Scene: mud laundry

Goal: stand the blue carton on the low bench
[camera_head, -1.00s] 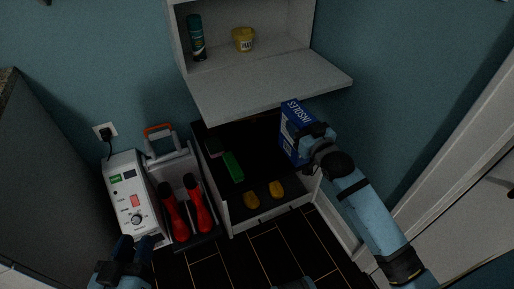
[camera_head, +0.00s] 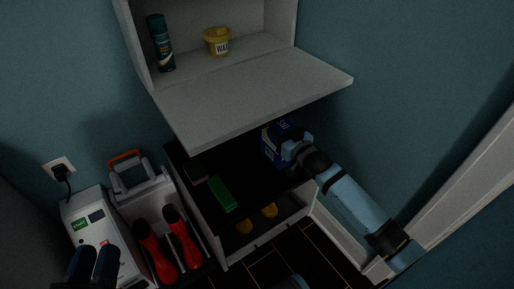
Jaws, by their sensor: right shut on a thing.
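The blue carton (camera_head: 271,152) is above the dark top of the low bench (camera_head: 238,160), near its right end and just below the front edge of the flap overhead. My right gripper (camera_head: 290,147) is shut on the carton from the right and hides part of it. The carton looks roughly upright; I cannot tell whether its base touches the bench top. My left gripper (camera_head: 94,262) is at the lower left, away from the carton, in front of the white machine. Its fingers are dark, and whether they are open is unclear.
A green block (camera_head: 222,194) lies on the bench's left part. Yellow items (camera_head: 269,210) sit in the lower front compartment. The open cabinet flap (camera_head: 250,85) overhangs the bench. A spray can (camera_head: 160,43) and yellow tub (camera_head: 217,42) stand above. Red boots (camera_head: 183,240) stand left.

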